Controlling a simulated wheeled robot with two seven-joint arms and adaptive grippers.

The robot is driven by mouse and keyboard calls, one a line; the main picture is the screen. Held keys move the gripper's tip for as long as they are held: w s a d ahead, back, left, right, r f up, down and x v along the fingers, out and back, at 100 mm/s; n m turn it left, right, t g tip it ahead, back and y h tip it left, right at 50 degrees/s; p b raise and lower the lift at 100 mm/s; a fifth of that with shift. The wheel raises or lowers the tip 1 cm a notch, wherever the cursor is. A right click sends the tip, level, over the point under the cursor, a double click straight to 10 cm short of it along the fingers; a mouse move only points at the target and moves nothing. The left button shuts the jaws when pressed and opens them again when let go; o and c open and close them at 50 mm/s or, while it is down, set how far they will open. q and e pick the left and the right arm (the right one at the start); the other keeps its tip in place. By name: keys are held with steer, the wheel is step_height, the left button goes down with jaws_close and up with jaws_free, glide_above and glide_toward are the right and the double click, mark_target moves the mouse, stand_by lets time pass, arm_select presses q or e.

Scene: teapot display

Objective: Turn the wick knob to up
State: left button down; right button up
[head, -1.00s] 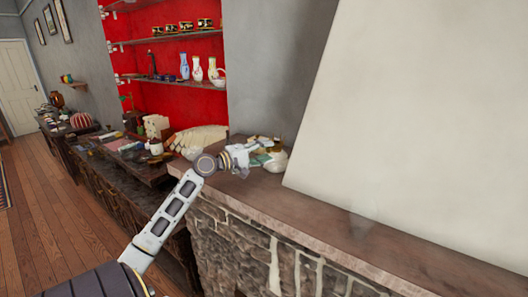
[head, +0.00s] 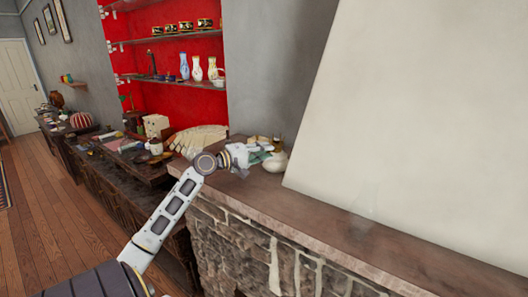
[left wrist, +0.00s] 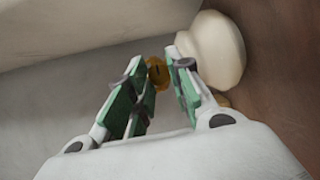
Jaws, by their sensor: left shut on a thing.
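In the left wrist view, the two green-padded fingers of my left gripper (left wrist: 159,82) are closed around a small brass-coloured knob (left wrist: 157,72). The fingers hide part of the knob. A cream, rounded lamp-like body (left wrist: 216,50) is just to the right of the fingertips. In the head view, my left gripper (head: 262,154) reaches over the left end of the stone mantel, and the cream body (head: 276,163) stands right beside it. The knob is too small to make out in the head view. My right gripper does not show.
The mantel (head: 340,214) is bare to the right, in front of a large pale slanted panel (head: 420,120). To the left, a dark sideboard (head: 130,185) carries several small items and a fan-shaped pale object (head: 200,139). Red shelves with vases stand behind.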

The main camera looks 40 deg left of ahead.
arm_select(q)
steer(key=m+g+y+p, duration=0.1)
steer(key=m+y, duration=0.2)
steer(key=m, duration=0.3)
steer(key=d+m+g+y+p, duration=0.1)
steer(key=m+y, duration=0.3)
steer(key=m, duration=0.2)
steer(key=m+g+y+p, duration=0.1)
steer(key=m+y+p, duration=0.1)
steer(key=m+y, duration=0.2)
steer(key=shift+d+r+m, duration=0.1)
steer(key=shift+d+m, duration=0.1)
steer(key=shift+m, duration=1.3)
steer(key=shift+m+y+b, duration=0.3)
steer(key=shift+m+y, duration=0.2)
steer(key=shift+m, duration=0.5)
steer(key=m, duration=0.1)
steer(key=m+t+b, duration=0.1)
steer(key=shift+d+f+m+y, duration=0.1)
steer(key=shift+f+m+y, duration=0.15)
steer(key=shift+m+y, duration=0.15)
steer(key=shift+m+t+y+b, duration=0.4)
steer(key=shift+m+b, duration=0.2)
steer(key=shift+m, duration=0.4)
